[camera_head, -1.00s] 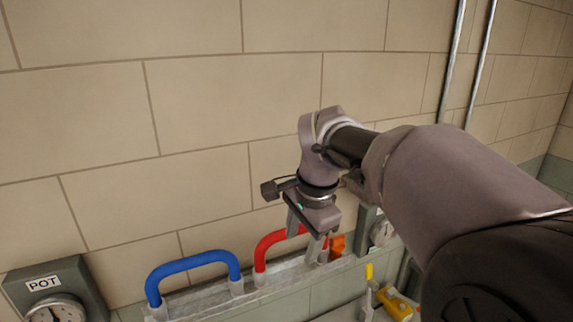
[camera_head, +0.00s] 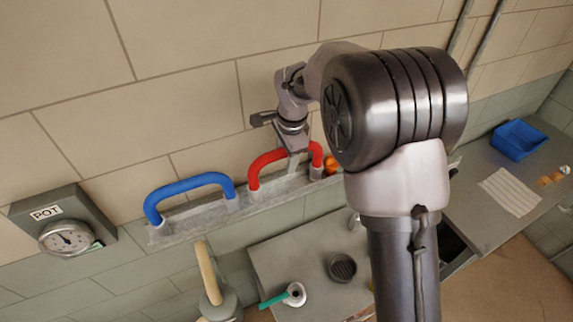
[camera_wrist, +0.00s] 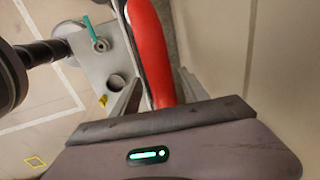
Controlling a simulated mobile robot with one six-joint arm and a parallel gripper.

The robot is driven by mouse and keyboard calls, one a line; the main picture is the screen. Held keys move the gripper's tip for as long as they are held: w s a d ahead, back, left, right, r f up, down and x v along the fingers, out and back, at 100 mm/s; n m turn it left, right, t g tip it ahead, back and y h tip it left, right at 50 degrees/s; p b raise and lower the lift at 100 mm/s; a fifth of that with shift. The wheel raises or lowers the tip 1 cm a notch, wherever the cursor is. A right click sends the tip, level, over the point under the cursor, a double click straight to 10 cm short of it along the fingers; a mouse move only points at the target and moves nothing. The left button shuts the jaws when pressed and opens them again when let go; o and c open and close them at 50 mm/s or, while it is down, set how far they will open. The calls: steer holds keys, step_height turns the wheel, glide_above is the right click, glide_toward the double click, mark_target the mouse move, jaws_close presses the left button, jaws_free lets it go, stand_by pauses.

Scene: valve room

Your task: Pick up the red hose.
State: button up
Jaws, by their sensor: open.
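The red hose (camera_head: 266,162) is an upside-down U standing on a pale ledge (camera_head: 203,217) against the tiled wall. My gripper (camera_head: 296,160) is at the top of its arch, right of the middle, and hides part of it. In the wrist view the red hose (camera_wrist: 148,45) runs between the two open fingers of my gripper (camera_wrist: 157,92), with a gap showing on each side. Whether a finger touches it, I cannot tell.
A blue hose (camera_head: 190,185) stands on the same ledge to the left. A gauge box marked POT (camera_head: 68,225) is farther left. An orange object (camera_head: 331,165) sits close right of the red hose. Below is a grey worktop (camera_head: 300,250); a blue bin (camera_head: 518,139) is far right.

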steer(key=shift+w+f, duration=0.55)
steer(key=shift+f, duration=0.35)
steer(key=shift+s+r, duration=0.15)
steer(key=shift+s, duration=0.1)
steer(key=c, duration=0.4)
steer(key=shift+w+a, duration=0.1)
jaws_close()
